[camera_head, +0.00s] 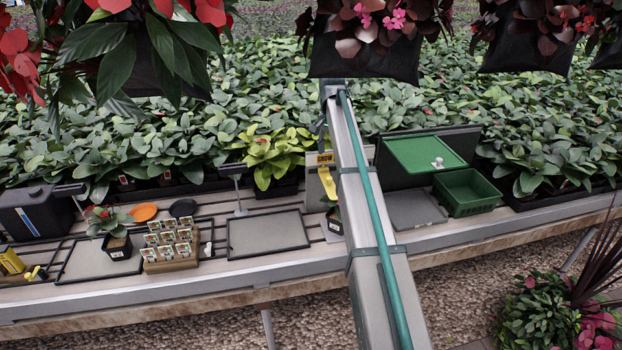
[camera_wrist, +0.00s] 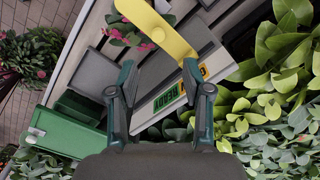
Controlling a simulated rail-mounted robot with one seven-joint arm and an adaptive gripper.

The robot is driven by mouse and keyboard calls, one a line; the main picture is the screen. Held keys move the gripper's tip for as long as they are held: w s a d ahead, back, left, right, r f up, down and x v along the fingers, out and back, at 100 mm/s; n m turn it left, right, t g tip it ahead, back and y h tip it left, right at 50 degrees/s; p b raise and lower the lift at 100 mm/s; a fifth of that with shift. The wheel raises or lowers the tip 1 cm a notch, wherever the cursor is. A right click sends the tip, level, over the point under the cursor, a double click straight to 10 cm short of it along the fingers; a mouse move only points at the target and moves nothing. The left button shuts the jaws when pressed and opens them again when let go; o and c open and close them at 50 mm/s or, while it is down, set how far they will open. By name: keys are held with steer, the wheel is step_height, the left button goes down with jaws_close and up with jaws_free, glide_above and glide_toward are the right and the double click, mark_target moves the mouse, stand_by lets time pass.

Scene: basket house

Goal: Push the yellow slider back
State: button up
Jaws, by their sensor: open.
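The yellow slider (camera_head: 327,180) shows in the head view on an upright grey panel (camera_head: 315,196) with a yellow "GROW" label, just left of the large grey beam that hides part of this area. In the wrist view the yellow slider (camera_wrist: 158,28) is a curved yellow piece at the top, running from upper left down to the right. My gripper (camera_wrist: 158,68) is open and empty, its two dark fingers spread. The slider's lower end is close to the right fingertip; I cannot tell if they touch. A green and an orange label (camera_wrist: 192,84) lie beyond the right finger.
A green crate (camera_head: 466,195) and green board (camera_head: 425,153) stand right of the beam. Trays, a potted plant (camera_head: 113,240) and a seed-packet rack (camera_head: 169,247) are on the left. Hanging pots (camera_head: 365,60) and dense foliage border the bench.

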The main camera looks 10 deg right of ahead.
mark_target(329, 177)
steer(key=f+p, duration=0.3)
steer(key=f, duration=0.7)
steer(key=shift+d+f, duration=0.2)
jaws_close()
